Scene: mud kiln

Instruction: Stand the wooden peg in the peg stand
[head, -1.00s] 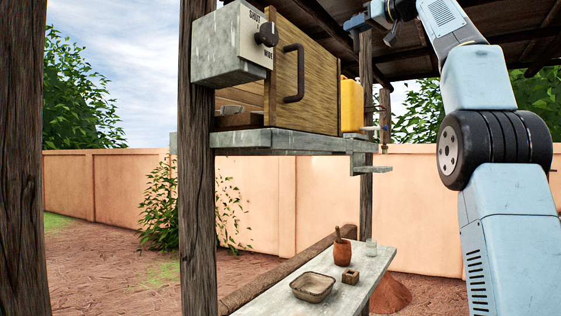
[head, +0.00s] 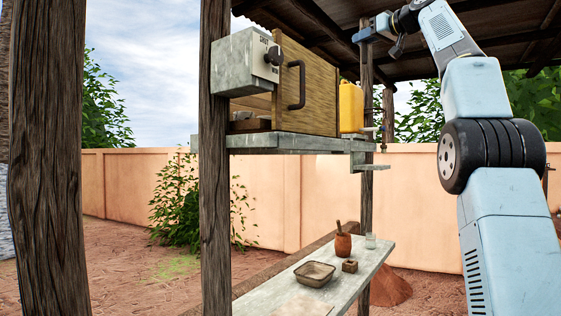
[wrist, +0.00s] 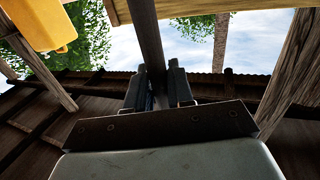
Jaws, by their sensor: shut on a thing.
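My gripper (head: 368,28) is high under the roof at the upper middle of the head view, far above the low bench. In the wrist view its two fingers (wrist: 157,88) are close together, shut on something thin. I take this for the wooden peg, but it is hardly visible; a dark upright bar shows between and beyond the fingers and I cannot tell it from a roof post. A small brown block (head: 349,266), which looks like the peg stand, sits on the bench (head: 365,262), between the bowl and the mortar.
The bench also holds a shallow bowl (head: 314,274), a mortar with pestle (head: 343,243) and a glass jar (head: 370,240). Above hangs a shelf (head: 290,143) with a handled wooden door (head: 310,92) and yellow jerrycan (head: 351,107). Posts (head: 216,180) stand left.

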